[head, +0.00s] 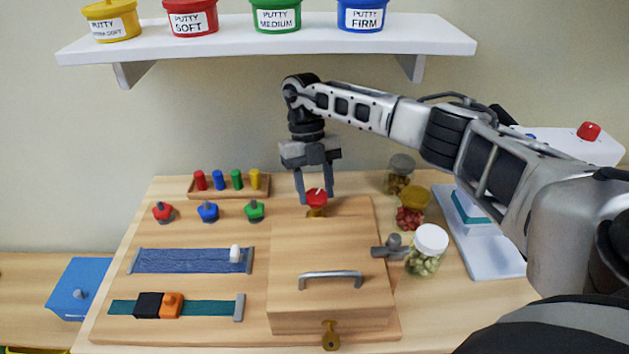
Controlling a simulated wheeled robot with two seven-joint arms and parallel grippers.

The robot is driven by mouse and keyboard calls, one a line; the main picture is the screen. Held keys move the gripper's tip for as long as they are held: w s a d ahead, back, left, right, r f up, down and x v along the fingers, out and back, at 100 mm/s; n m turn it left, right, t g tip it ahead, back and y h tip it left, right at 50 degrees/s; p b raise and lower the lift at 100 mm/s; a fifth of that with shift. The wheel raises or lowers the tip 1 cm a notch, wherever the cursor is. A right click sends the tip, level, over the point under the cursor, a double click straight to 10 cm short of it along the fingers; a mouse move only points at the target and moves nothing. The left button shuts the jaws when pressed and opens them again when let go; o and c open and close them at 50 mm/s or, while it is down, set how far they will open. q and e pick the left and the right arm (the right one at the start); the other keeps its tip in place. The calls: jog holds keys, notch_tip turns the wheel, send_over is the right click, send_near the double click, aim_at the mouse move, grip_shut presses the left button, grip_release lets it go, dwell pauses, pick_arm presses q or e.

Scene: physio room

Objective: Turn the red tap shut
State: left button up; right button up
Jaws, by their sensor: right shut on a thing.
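The red tap (316,197) has a small red handle on a brass body. It stands at the back edge of the wooden box (330,240) on the activity board (190,325). My right gripper (315,192) reaches down from above, its two fingers on either side of the red handle and shut on it. The fingers partly cover the handle, and I cannot tell how far the tap is turned. My left gripper is not in view.
Jars stand right of the board, the white-lidded one (427,250) nearest. Colored knobs (208,211), a peg rack (230,188), a zip strip (185,260) and a buckle strap (200,306) lie left. A shelf (260,38) with putty tubs hangs above.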

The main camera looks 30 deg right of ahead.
jog(key=m+p, duration=0.1)
jog(key=m, duration=0.1)
jog(key=m+y+p, duration=0.1)
jog(key=shift+d+r+m+t, duration=0.15)
jog(key=shift+r+m+t, duration=0.05)
jog(key=shift+m+t, duration=0.2)
jog(key=m+y+p, duration=0.1)
jog(key=m, duration=0.1)
jog(key=shift+s+f+m, duration=0.1)
jog(key=shift+m, duration=0.3)
jog(key=m+t, duration=0.1)
jog(key=m, duration=0.2)
jog(key=m+t+y, duration=0.1)
jog(key=m, duration=0.2)
jog(key=shift+s+d+t, duration=0.1)
jog(key=shift+s+t, duration=0.05)
jog(key=shift+t, duration=0.25)
jog(key=m+t, duration=0.1)
jog(key=m, duration=0.2)
jog(key=m+t, duration=0.1)
jog(key=m, duration=0.2)
jog(key=shift+s+m, duration=0.15)
jog(key=shift+m, duration=0.15)
jog(key=m+t, duration=0.1)
jog(key=m, duration=0.2)
jog(key=m+t+h, duration=0.1)
jog(key=m, duration=0.2)
jog(key=shift+s, duration=0.15)
jog(key=shift+m+h, duration=0.3)
